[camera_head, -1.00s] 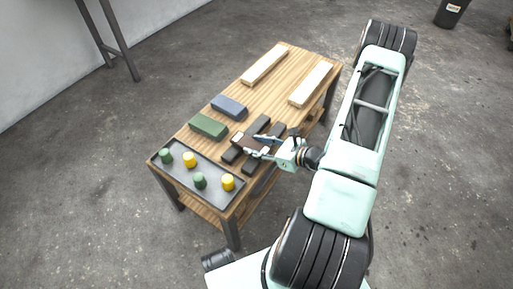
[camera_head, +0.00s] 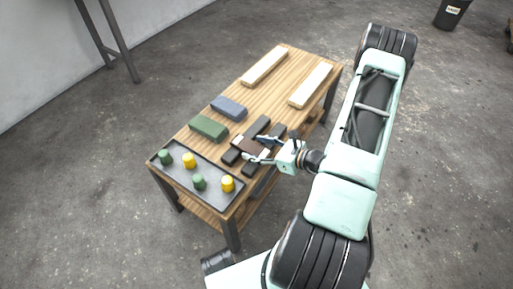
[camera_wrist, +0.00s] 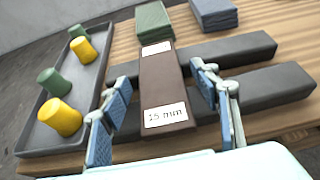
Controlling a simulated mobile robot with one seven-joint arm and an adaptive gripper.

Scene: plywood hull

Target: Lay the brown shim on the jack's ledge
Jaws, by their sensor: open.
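The brown shim (camera_wrist: 160,80) is a flat bar with a white "15 mm" label near its close end and a pale label at its far end. It lies across two dark bars (camera_wrist: 245,48) in the wrist view, and it also shows in the head view (camera_head: 253,146). My gripper (camera_wrist: 161,105) is open, with one blue-padded finger on each side of the shim and visible gaps between. In the head view my gripper (camera_head: 259,148) is at the table's near right edge. I cannot make out a jack or its ledge for certain.
A grey tray (camera_head: 216,193) with green and yellow pegs stands left of the shim. A green block (camera_head: 208,127) and a blue-grey block (camera_head: 229,107) lie beyond it. Two pale wooden bars (camera_head: 264,66) lie at the far end. The wooden tabletop (camera_head: 262,97) between is clear.

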